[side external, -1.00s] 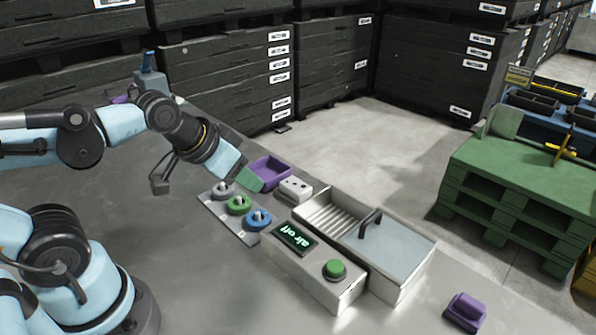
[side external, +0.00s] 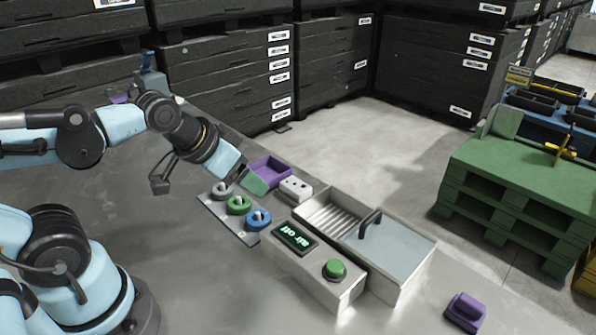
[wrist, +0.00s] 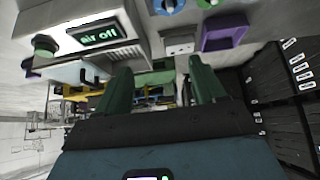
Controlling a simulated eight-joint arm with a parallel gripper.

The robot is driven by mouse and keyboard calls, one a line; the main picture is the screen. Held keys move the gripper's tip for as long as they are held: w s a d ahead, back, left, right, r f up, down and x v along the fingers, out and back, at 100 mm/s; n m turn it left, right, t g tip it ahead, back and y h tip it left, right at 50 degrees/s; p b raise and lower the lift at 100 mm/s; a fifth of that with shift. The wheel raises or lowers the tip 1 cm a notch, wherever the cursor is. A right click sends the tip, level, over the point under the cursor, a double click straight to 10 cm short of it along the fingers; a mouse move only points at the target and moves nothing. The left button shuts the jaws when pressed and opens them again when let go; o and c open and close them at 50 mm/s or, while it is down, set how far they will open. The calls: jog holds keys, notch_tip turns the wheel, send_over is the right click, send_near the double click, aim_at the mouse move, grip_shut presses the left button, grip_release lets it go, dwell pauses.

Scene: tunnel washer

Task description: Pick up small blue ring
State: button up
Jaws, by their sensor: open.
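The small blue ring (side external: 258,221) sits around a peg on a grey plate, at the near right end of the row. In the wrist view the blue ring (wrist: 170,6) is cut by the top edge. My gripper (side external: 254,183) is above the plate's back side, close to the purple tray in the picture, and apart from the blue ring. In the wrist view my gripper (wrist: 163,85) has its two dark green fingers spread, with nothing between them.
A green ring (side external: 238,203) and a grey ring (side external: 221,190) share the plate. Behind are the purple tray (side external: 279,170) and a white block (side external: 296,189). The "air off" box (side external: 313,267) and a metal basin (side external: 413,249) stand to the right.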

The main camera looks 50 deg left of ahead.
jog(key=m+g, duration=0.7)
send_over(258, 213)
jog(key=f, duration=0.7)
jog(key=shift+s+a+f, duration=0.2)
jog(key=shift+a+f, duration=0.2)
jog(key=shift+w+d+f, duration=0.15)
jog(key=shift+f, duration=0.8)
jog(key=shift+w+d+f, duration=0.1)
jog(key=shift+d+f, duration=0.05)
jog(key=shift+f, duration=1.55)
jog(key=shift+c, duration=0.4)
jog(key=c, duration=0.7)
